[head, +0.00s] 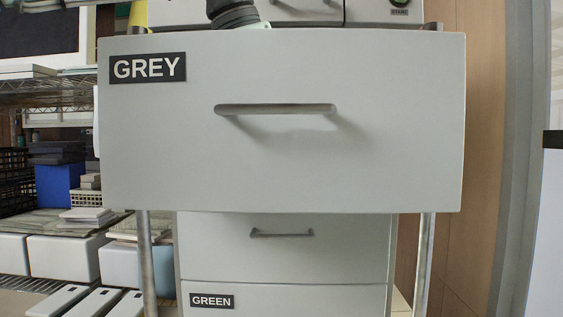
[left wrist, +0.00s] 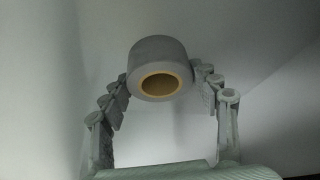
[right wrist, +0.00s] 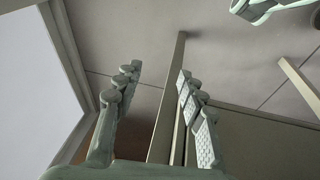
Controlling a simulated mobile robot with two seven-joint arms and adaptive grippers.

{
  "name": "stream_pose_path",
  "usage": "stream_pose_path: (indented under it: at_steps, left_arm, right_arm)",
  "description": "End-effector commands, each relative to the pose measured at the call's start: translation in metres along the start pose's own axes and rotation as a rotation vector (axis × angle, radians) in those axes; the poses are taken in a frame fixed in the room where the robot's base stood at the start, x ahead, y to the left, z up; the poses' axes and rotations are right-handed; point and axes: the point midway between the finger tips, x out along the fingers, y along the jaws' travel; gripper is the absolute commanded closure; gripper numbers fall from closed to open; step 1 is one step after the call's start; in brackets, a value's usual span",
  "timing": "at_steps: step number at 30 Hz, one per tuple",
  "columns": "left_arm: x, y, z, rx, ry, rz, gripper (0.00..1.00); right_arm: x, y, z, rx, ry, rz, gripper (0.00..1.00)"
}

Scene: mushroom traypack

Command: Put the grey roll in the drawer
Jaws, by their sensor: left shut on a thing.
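The drawer labelled GREY (head: 290,165) is pulled out, and its large pale front with a bar handle (head: 275,109) fills the middle of the head view. The grey roll (left wrist: 158,56), with a tan core, is between the fingers of my left gripper (left wrist: 160,72), which is shut on it. Plain pale surfaces surround the roll in the left wrist view; its gap to them cannot be told. In the head view the drawer front hides the roll and left gripper. My right gripper (right wrist: 158,72) has its fingers apart with nothing between them.
Below the open drawer are a closed drawer (head: 285,255) and a drawer labelled GREEN (head: 290,300). Metal posts (head: 424,260) stand at the sides. Wire shelves with boxes, including a blue box (head: 60,188), are at the left. A wooden wall panel is at the right.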

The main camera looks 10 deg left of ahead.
Motion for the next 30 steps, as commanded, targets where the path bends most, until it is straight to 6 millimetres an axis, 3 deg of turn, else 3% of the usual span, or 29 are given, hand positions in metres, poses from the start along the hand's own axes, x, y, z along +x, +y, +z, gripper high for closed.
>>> stream_pose_path:
  at_steps: [3, 10, 19, 29, 30]
  left_arm:
    - [0.013, 0.0, 0.005, 0.0, 0.001, 0.001, 0.69]
    - [0.011, -0.017, -0.005, -0.002, 0.0, 0.004, 0.69]
    - [0.019, -0.036, -0.013, -0.001, 0.0, 0.002, 0.69]
    - [0.029, -0.035, -0.009, -0.001, 0.001, 0.0, 0.69]
    - [0.029, -0.035, -0.009, -0.001, 0.0, 0.0, 0.34]
  right_arm:
    - [-0.002, 0.0, -0.001, 0.0, 0.001, 0.001, 0.6]
    - [0.017, -0.004, 0.009, 0.003, -0.013, -0.013, 0.6]
    - [0.062, -0.007, 0.051, -0.041, -0.054, -0.005, 0.6]
    - [0.069, -0.007, 0.057, -0.049, -0.058, -0.004, 0.6]
    - [0.069, -0.007, 0.057, -0.049, -0.059, -0.004, 0.6]
